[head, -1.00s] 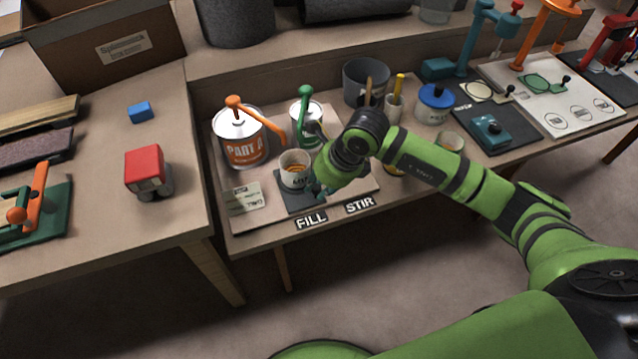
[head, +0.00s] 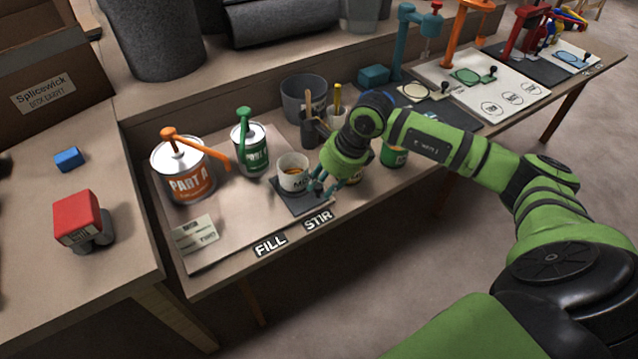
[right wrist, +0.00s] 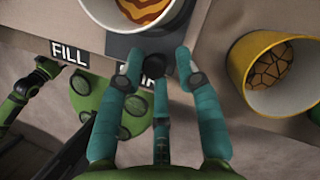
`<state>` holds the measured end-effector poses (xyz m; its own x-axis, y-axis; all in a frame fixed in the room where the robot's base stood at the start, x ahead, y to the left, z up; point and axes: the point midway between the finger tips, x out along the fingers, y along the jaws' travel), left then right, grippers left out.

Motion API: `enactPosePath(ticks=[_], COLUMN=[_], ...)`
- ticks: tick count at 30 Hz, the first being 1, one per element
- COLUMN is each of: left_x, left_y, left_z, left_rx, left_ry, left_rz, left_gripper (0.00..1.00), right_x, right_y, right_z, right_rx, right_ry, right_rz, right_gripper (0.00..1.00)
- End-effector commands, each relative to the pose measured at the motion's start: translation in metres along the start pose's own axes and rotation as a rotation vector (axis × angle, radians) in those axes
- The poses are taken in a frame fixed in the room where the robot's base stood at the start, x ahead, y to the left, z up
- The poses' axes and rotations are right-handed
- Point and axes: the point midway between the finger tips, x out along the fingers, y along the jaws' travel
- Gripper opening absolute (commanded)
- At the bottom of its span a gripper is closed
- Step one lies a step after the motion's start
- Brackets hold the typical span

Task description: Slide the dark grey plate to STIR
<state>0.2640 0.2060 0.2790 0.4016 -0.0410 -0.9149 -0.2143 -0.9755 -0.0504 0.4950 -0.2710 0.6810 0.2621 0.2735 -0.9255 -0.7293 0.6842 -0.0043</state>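The dark grey plate (head: 289,201) lies on the wooden board and carries a white mixing cup (head: 293,173) with amber contents. In the head view it sits behind the STIR label (head: 318,221), right of the FILL label (head: 270,245). The plate also shows in the right wrist view (right wrist: 122,44), with a black knob (right wrist: 159,67) at its near edge. My left gripper is not clearly in view.
An orange-labelled PART A can (head: 183,180) and a green-labelled can (head: 250,155), both with pumps, stand left of the cup. A yellow cup (right wrist: 282,75) stands close right of my right gripper. A paper card (head: 195,234) lies at the board's left.

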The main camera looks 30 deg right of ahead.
Motion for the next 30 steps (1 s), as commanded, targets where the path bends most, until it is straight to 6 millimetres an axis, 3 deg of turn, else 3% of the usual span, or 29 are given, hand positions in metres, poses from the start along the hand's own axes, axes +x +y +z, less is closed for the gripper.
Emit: enactPosePath(ticks=[10, 14, 24, 30], left_x=[0.0, 0.0, 0.0, 0.0], left_y=[0.001, 0.001, 0.001, 0.001], left_z=[0.001, 0.001, 0.001, 0.001], left_rx=[0.001, 0.001, 0.001, 0.001], left_ry=[-0.001, -0.001, -0.001, -0.001], left_rz=[0.001, 0.001, 0.001, 0.001], left_gripper=[0.4, 0.4, 0.4, 0.4], right_x=[-0.001, -0.012, -0.082, -0.111], right_y=[0.001, 0.0, -0.001, -0.002], right_z=[0.001, 0.001, 0.0, -0.001], right_rx=[0.0, -0.001, 0.0, 0.002], right_ry=[-0.002, -0.002, -0.002, -0.001], right_rz=[0.001, 0.0, -0.004, -0.003], right_gripper=[0.46, 0.46, 0.46, 0.46])
